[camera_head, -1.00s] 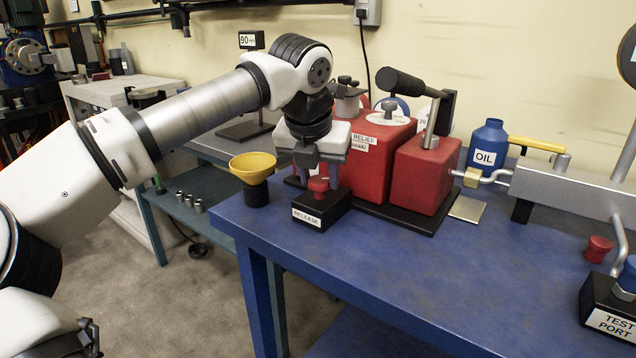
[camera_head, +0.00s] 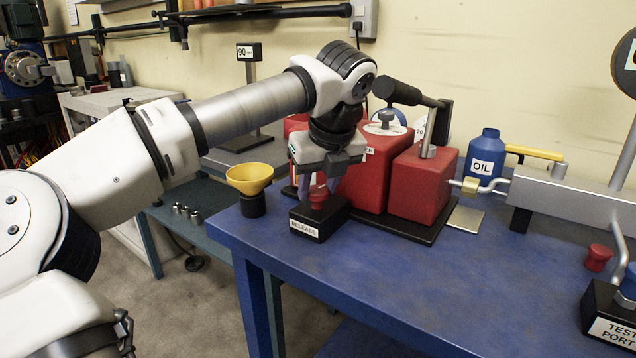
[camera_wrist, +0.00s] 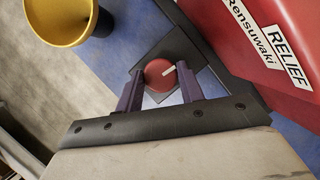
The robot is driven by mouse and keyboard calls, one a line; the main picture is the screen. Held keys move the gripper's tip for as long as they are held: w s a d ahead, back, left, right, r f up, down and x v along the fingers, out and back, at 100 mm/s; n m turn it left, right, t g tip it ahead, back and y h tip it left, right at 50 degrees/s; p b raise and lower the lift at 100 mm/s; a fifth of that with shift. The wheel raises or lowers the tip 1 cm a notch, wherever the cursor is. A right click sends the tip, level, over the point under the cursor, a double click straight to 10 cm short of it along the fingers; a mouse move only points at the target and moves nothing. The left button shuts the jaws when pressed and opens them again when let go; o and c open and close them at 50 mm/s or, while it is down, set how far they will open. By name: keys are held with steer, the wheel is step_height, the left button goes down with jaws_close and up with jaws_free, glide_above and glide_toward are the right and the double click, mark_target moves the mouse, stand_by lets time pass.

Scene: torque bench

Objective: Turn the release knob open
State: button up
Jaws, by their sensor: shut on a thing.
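The red release knob (camera_head: 318,197) stands on a black block (camera_head: 330,220) labelled RELEASE, near the bench's front left corner. In the wrist view the round knob (camera_wrist: 160,75) shows a white mark pointing to the right and slightly up. My gripper (camera_head: 318,187) reaches down from above with its fingers on either side of the knob. In the wrist view the two dark fingers (camera_wrist: 160,87) flank the knob and are shut on it. In the head view the fingers partly cover the knob's upper part.
A yellow funnel (camera_head: 249,176) stands close to the left of the block. A red pump body (camera_head: 372,178) marked RELIEF is close behind and to the right. An oil bottle (camera_head: 486,160) stands farther right. The blue bench top (camera_head: 440,265) is clear in front.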

stand_by(0.3)
steer(key=o, duration=1)
steer(key=shift+c, duration=0.2)
steer(key=v, duration=0.7)
steer(key=shift+r+p, duration=0.25)
steer(key=shift+p, duration=0.2)
steer(key=shift+d, duration=0.1)
